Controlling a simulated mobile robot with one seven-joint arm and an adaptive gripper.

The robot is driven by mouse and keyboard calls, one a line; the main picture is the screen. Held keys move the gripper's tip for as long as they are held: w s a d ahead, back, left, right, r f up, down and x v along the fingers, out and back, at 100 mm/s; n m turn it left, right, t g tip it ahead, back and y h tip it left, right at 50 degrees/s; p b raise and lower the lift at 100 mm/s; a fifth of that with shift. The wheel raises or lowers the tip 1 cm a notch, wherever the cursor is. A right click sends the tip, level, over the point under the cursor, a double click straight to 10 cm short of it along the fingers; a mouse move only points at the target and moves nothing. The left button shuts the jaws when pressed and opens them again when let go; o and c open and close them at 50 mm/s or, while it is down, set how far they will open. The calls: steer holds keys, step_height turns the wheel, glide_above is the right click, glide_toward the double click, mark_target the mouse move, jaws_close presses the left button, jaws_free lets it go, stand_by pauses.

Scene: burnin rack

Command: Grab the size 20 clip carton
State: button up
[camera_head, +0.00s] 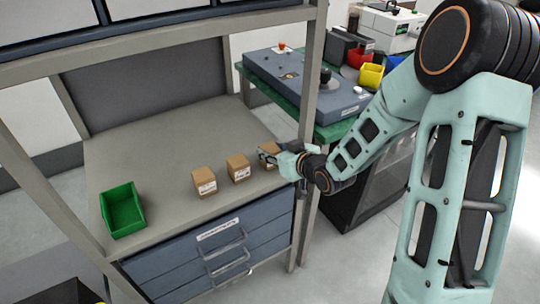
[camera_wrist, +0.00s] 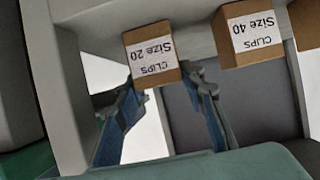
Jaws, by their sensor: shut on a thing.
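The size 20 clip carton (camera_wrist: 150,52) is a small brown box with a white label that reads "CLIPS Size 20", upside down in the wrist view. In the head view this carton (camera_head: 267,149) is the rightmost of three in a row on the grey bench, partly hidden by my gripper (camera_head: 273,158). In the wrist view my gripper (camera_wrist: 166,82) has its two fingers on either side of the size 20 carton, shut on it. I cannot tell whether the carton is clear of the bench top.
The size 40 carton (camera_wrist: 252,32) is beside it, and another carton (camera_head: 204,182) stands further left. A green bin (camera_head: 123,212) is at the bench's left. A rack post (camera_head: 311,90) rises close to my gripper. Bare bench top (camera_head: 180,135) lies behind the cartons.

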mark_target(272, 150)
steer(key=shift+r, duration=0.1)
steer(key=shift+r, duration=0.5)
step_height(272, 150, up, 2)
steer(key=shift+r+p, duration=0.2)
steer(key=shift+p, duration=0.4)
steer(key=s+d+p, duration=0.4)
steer(key=s+d, duration=0.1)
steer(key=s, duration=0.3)
steer(key=shift+d+r+p, duration=0.3)
steer(key=shift+p, duration=0.05)
